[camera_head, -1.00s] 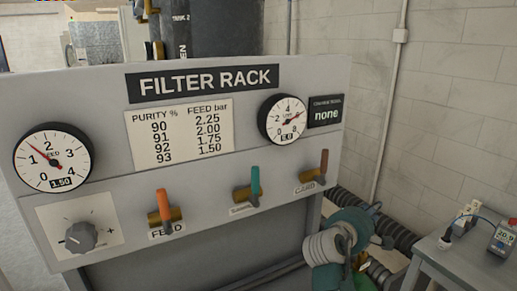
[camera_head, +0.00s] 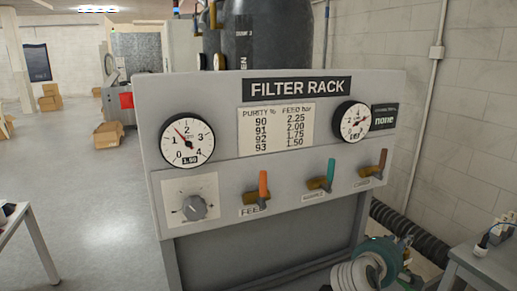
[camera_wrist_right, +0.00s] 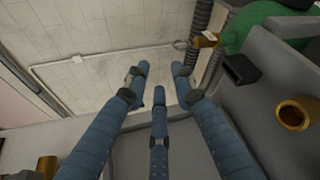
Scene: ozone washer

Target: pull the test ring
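A small metal ring (camera_wrist_right: 182,44) hangs off the end of a brass fitting (camera_wrist_right: 207,40) on a green rounded body (camera_wrist_right: 265,25) at the top right of the right wrist view. I take it to be the test ring. My right gripper (camera_wrist_right: 160,77) has three blue segmented fingers, spread apart with nothing between them. The ring shows above and right of the fingertips, apart from them. I cannot clearly make out the ring in the head view. Neither gripper shows in the head view.
The grey filter rack panel (camera_head: 220,86) has two gauges, a knob (camera_head: 194,207) and several lever valves. A coiled white hose (camera_head: 352,276) is at lower right. A side table (camera_head: 480,265) stands right, a white table (camera_head: 30,230) left. Open floor (camera_head: 100,190) lies left.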

